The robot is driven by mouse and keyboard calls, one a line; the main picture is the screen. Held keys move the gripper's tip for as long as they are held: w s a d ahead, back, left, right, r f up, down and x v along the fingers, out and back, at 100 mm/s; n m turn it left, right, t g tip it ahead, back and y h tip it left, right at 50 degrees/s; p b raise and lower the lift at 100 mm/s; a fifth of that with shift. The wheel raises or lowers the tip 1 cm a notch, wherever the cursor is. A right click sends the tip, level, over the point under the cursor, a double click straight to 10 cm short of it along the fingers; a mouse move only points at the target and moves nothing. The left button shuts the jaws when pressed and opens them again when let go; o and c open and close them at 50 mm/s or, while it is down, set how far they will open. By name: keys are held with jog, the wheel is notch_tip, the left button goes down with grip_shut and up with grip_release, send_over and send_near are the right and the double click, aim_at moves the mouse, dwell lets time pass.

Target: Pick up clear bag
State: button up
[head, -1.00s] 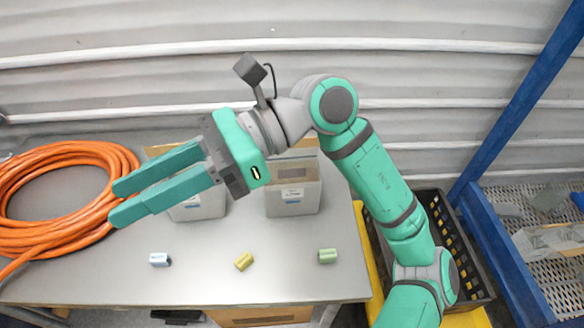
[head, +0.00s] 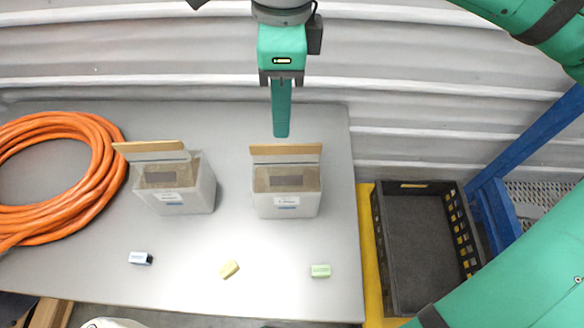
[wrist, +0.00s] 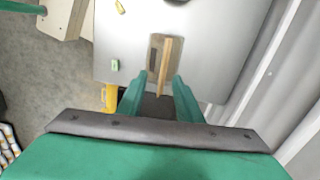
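No clear bag can be made out in the current views. My gripper (head: 281,130) hangs in front of the back wall, fingers down, just behind the right-hand box (head: 287,202) with its raised wooden lid. The head view sees the fingers edge-on. In the wrist view my gripper (wrist: 163,78) shows two separated fingers with nothing held between them. The blue-framed mesh tray (head: 540,193) at the right is mostly hidden by my arm, so its contents cannot be seen.
A second box (head: 188,195) stands left of the first. An orange hose coil (head: 105,150) lies at left. Small blue-white (head: 140,258), yellow (head: 229,269) and green (head: 320,271) blocks lie along the table's front. A black crate (head: 425,250) at right looks empty.

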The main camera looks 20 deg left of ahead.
jog(key=shift+w+d+f, duration=0.1)
jog(key=shift+w+d, duration=0.2)
jog(key=shift+w, duration=0.15)
send_over(285, 148)
jog(key=f, duration=0.4)
jog(key=shift+w+d+f, duration=0.2)
jog(key=shift+w, duration=0.15)
jog(key=shift+s+a+f, duration=0.15)
jog(key=shift+a+f, duration=0.05)
jog(key=shift+f, duration=2.8)
jog(key=shift+c, duration=0.3)
